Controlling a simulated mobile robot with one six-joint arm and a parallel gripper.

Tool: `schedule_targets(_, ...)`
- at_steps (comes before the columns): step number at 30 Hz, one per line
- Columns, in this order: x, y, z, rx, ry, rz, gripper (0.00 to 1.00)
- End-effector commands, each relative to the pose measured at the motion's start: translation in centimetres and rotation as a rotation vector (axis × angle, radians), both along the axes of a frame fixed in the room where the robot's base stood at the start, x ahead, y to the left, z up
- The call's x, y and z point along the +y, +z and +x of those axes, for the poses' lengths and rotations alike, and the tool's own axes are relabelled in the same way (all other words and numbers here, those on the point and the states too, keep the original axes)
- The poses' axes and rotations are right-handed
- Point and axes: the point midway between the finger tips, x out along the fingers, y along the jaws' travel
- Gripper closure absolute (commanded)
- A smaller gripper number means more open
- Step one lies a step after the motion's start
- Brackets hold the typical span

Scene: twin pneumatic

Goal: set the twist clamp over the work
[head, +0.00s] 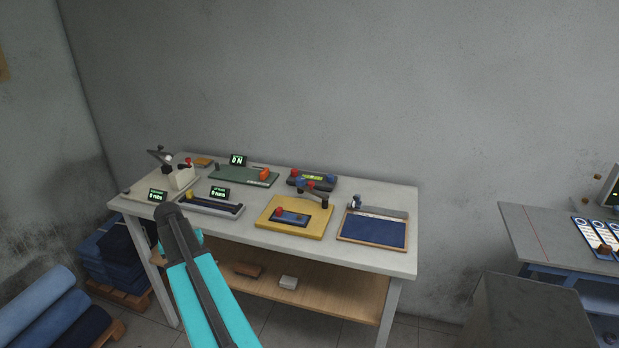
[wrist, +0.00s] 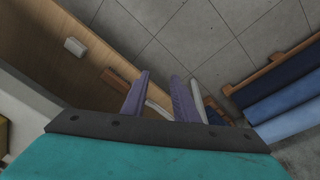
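A blue plate (head: 291,217) with a red knob (head: 280,211) lies on the board, perhaps the work. The clamp arm appears raised behind this plate; its exact angle is too small to tell. My gripper (wrist: 160,77) shows in the wrist view with two purple fingers apart and nothing between them. It points down past the bench's lower shelf, away from the board. In the head view my arm hides it.
Other fixtures crowd the white bench top (head: 372,188): a green board (head: 243,178), a blue-mat tray (head: 372,230), and a lever device (head: 180,176). The lower shelf (head: 325,294) holds a white block (head: 289,282) and a brown block (head: 248,269). Blue rolls (head: 45,300) lie left.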

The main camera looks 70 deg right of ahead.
Motion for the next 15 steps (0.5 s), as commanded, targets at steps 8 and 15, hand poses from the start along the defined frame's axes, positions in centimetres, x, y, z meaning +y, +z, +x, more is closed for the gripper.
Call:
schedule_targets(8, -11.7, 10.4, -3.7, -0.065, -0.225, -0.077, 0.73)
schedule_targets(15, -20.5, 17.9, -9.8, -0.102, -0.428, -0.135, 0.73)
